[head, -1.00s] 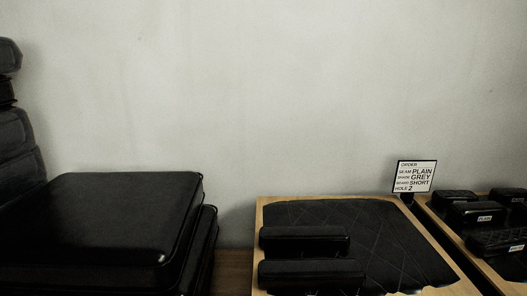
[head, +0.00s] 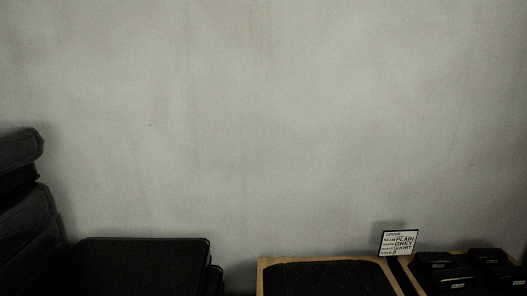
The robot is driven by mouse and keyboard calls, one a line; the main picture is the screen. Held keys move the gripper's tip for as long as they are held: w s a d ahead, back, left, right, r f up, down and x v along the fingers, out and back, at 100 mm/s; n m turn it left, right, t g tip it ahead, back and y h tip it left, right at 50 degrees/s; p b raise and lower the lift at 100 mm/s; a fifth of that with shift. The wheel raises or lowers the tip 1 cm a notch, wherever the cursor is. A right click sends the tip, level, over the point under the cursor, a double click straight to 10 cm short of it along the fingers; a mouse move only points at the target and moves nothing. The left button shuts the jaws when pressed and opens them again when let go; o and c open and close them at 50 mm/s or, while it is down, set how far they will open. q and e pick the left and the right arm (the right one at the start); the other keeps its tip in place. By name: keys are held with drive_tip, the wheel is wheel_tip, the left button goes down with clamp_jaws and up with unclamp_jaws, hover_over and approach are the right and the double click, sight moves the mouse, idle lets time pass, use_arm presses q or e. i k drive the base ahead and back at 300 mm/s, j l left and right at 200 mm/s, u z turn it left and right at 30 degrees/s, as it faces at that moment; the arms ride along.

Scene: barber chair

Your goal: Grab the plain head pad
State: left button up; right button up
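Several small black pads (head: 487,256) with pale labels sit in a wooden tray at the bottom right. They look like head pads, but the labels are too small and dark to read now, so I cannot tell which is the plain one. An order card (head: 398,243) stands beside the tray and reads PLAIN, GREY, SHORT and 2. Neither of my grippers is in view.
A black quilted panel (head: 330,280) lies on a wooden board left of the card. A large black cushion (head: 140,265) is at the bottom left. Dark cushions (head: 22,215) are stacked at the left edge. A bare grey wall (head: 260,120) fills the upper view.

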sight(449, 279)
drive_tip(key=z, duration=1.35)
drive_tip(key=u, duration=0.45)
drive_tip(key=l+u, duration=0.35)
drive_tip(key=i+l+u, duration=0.1)
drive_tip(key=u, duration=0.3)
drive_tip(key=l+u, duration=0.6)
drive_tip(key=l, duration=0.25)
drive_tip(key=k+l+u, duration=0.25)
drive_tip(key=l, duration=0.6)
drive_tip(key=k+l+u, duration=0.1)
drive_tip(key=l, duration=0.25)
drive_tip(key=k+l, duration=0.1)
drive_tip(key=l, duration=0.3)
